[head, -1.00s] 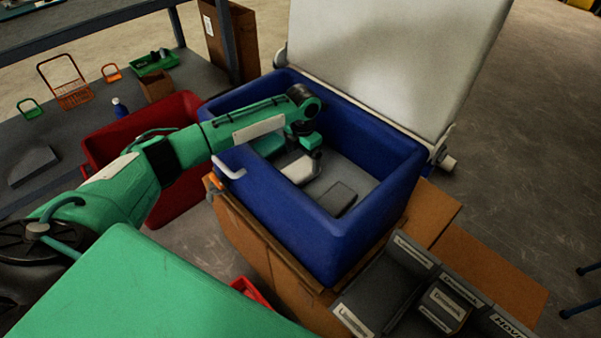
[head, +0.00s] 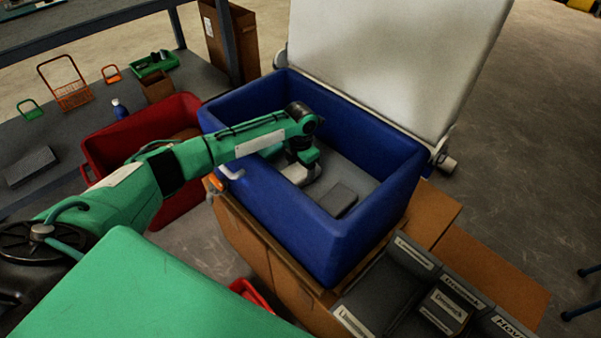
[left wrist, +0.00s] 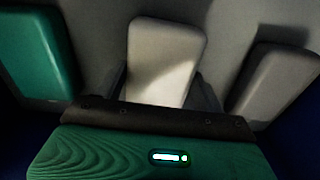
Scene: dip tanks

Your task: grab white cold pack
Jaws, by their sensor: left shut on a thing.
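The white cold pack (left wrist: 165,62) is in the middle of the left wrist view, with a dark finger at each side of its near end. In the head view the white pack (head: 312,174) lies inside the blue tank, partly hidden by my left gripper (head: 303,168). My left gripper reaches down into the tank and is shut on the white pack, which seems to be at the tank floor. My right gripper is not in view.
A green pack (left wrist: 38,55) lies left of the white one and a grey pack (left wrist: 275,82) lies right. The blue tank (head: 345,235) has high walls, with its pale lid (head: 395,60) raised behind. A red bin (head: 100,150) stands at left.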

